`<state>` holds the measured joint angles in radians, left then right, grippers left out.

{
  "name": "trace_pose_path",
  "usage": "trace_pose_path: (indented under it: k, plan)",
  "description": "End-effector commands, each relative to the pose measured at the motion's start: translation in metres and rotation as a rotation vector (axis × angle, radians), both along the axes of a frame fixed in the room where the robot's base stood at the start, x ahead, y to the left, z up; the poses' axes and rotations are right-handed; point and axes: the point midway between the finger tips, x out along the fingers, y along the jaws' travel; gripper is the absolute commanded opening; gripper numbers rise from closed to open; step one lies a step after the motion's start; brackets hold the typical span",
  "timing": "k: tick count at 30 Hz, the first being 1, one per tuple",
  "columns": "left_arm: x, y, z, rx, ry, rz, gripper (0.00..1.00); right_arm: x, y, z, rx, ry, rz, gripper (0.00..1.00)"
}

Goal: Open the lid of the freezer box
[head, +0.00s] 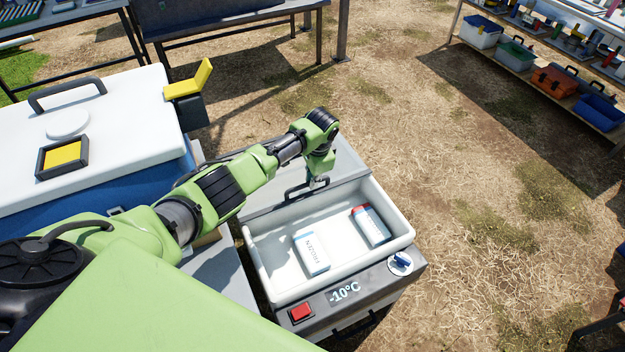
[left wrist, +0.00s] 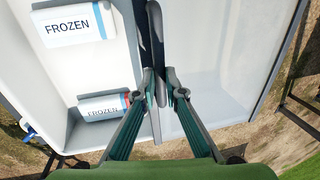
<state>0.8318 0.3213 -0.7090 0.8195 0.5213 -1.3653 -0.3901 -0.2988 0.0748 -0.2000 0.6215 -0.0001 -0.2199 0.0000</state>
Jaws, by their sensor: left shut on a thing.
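The freezer box (head: 405,236) is a white tub in a grey body with a -10°C display. The lid also shows in the left wrist view (left wrist: 225,60), on the right. The dark lid handle (head: 293,190) is at the lid's edge facing the tub. My left gripper (head: 318,181) reaches over the box and is shut on this handle; in the left wrist view its fingertips (left wrist: 161,82) close around the dark handle bar. My right gripper is not in view.
Two FROZEN packs, one white and blue (head: 312,253) and one with a red end (head: 371,226), lie in the tub. A red button (head: 301,312) and a blue-white knob (head: 401,263) sit on the front. A large white-lidded cooler (head: 120,95) stands left. Dry ground to the right is free.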

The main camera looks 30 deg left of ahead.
Motion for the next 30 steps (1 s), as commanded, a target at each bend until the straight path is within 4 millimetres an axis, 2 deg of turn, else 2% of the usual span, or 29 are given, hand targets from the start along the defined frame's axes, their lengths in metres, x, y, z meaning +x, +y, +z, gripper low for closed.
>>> trace_pose_path:
  k: [2,3,4,14,19,23,30]
  plan:
    - [0.000,-0.001,0.000,-0.002,-0.001,0.000,0.00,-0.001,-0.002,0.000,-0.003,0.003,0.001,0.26]
    - [0.000,-0.001,0.000,-0.002,-0.001,0.000,0.21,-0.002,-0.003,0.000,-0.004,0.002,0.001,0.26]
    - [0.000,-0.001,0.000,-0.001,0.000,0.000,0.28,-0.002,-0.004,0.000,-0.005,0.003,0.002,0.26]
    - [0.000,-0.001,0.000,-0.001,0.000,0.000,0.28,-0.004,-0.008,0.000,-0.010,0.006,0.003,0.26]
    - [0.000,-0.003,0.009,-0.002,-0.001,-0.001,0.28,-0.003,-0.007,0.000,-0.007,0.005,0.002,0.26]
    - [-0.002,-0.005,0.026,-0.002,-0.002,-0.001,0.28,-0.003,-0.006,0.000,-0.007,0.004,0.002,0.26]
    - [-0.007,-0.012,0.074,-0.001,-0.005,-0.001,0.28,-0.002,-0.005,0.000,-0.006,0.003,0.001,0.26]
